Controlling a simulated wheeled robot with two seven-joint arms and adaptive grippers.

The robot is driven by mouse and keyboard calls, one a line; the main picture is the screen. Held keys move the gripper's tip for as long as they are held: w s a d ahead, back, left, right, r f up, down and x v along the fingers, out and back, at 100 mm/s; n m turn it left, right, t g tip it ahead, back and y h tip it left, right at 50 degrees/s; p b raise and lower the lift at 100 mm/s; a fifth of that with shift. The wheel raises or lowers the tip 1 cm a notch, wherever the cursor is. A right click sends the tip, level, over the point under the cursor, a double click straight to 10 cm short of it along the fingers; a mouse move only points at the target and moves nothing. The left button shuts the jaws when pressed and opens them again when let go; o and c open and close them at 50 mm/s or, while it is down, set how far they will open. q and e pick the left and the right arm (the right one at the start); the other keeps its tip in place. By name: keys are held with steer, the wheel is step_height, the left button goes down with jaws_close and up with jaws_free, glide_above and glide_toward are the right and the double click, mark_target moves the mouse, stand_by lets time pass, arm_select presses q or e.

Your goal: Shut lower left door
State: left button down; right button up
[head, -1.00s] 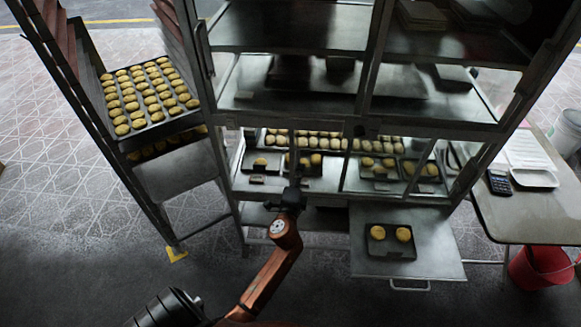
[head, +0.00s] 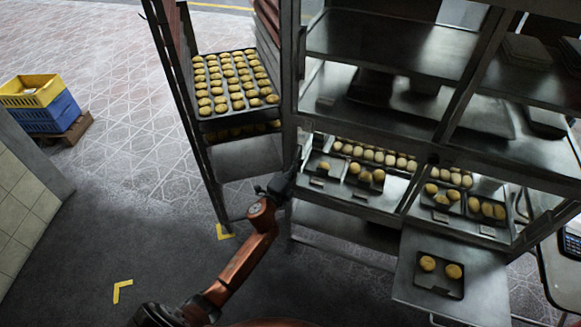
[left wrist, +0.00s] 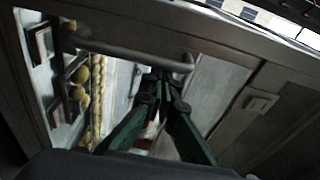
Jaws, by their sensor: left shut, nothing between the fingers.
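My left gripper (head: 295,158) is shut and empty at this bay's left edge, by the corner post. In the left wrist view the closed fingers (left wrist: 162,78) are close to a bar handle (left wrist: 130,48) on a metal frame, with buns showing behind; contact is unclear. My right gripper is out of view.
A tall rack with a full bun tray (head: 235,85) stands just left of the oven. Yellow and blue crates (head: 45,105) stand at far left. A side table (head: 560,265) is at the right edge. The floor at lower left is clear.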

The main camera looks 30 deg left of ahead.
arm_select(q)
steer(key=shift+a, duration=0.4)
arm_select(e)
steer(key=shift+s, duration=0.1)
arm_select(q)
steer(key=shift+a, duration=0.15)
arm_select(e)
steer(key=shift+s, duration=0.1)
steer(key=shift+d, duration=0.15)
arm_select(q)
steer(key=s+d+p, duration=0.1)
steer(key=s+d, duration=0.3)
steer(key=s, duration=0.4)
steer(key=shift+s+d, duration=0.3)
steer(key=shift+d, duration=0.1)
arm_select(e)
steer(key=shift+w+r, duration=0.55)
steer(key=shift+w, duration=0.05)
